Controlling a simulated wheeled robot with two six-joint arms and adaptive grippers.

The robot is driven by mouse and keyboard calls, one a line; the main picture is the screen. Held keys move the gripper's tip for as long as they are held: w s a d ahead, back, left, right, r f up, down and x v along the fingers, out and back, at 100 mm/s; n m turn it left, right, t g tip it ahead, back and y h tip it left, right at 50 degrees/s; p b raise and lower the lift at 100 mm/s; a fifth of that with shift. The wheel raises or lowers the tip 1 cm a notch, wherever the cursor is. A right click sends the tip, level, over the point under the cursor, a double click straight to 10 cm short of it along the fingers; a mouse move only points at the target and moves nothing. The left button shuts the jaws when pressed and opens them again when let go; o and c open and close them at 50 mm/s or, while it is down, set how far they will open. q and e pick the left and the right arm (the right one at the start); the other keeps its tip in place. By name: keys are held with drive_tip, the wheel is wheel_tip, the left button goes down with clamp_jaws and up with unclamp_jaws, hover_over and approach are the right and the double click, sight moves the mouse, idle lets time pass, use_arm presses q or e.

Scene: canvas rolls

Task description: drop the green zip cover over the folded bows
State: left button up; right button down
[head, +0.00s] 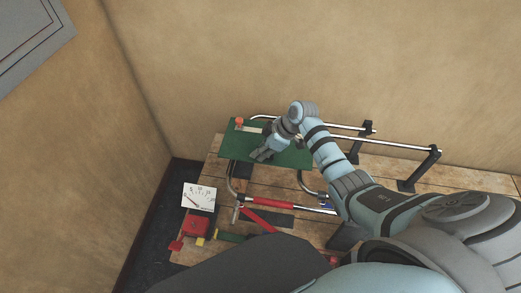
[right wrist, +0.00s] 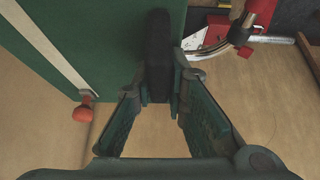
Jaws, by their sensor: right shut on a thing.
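The green zip cover (head: 240,150) is a flat green sheet with a pale strip and an orange-red pull at one end. It also shows in the right wrist view (right wrist: 95,30). My right gripper (head: 262,156) is over the cover in the head view. In the right wrist view its fingers (right wrist: 160,88) are closed on a black grip piece (right wrist: 158,45) at the cover's edge. The folded bows look like bent metal tubes (head: 231,187), partly hidden under the cover in the head view. My left gripper is not in view.
The tubes and rails run to black brackets (head: 406,186) on the wooden bench (head: 208,157). A red-sleeved bar (head: 270,202) lies in front. A white dial card (head: 199,197) and a red block (head: 195,224) are at the left. A wall stands behind the bench.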

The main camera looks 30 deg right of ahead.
drive_tip(key=shift+f+b, duration=2.05)
drive_tip(key=shift+f, duration=0.7)
drive_tip(key=c, duration=1.5)
unclamp_jaws()
drive_tip(key=shift+c, duration=0.2)
drive_tip(key=v, duration=1.2)
drive_tip(key=shift+r, duration=0.1)
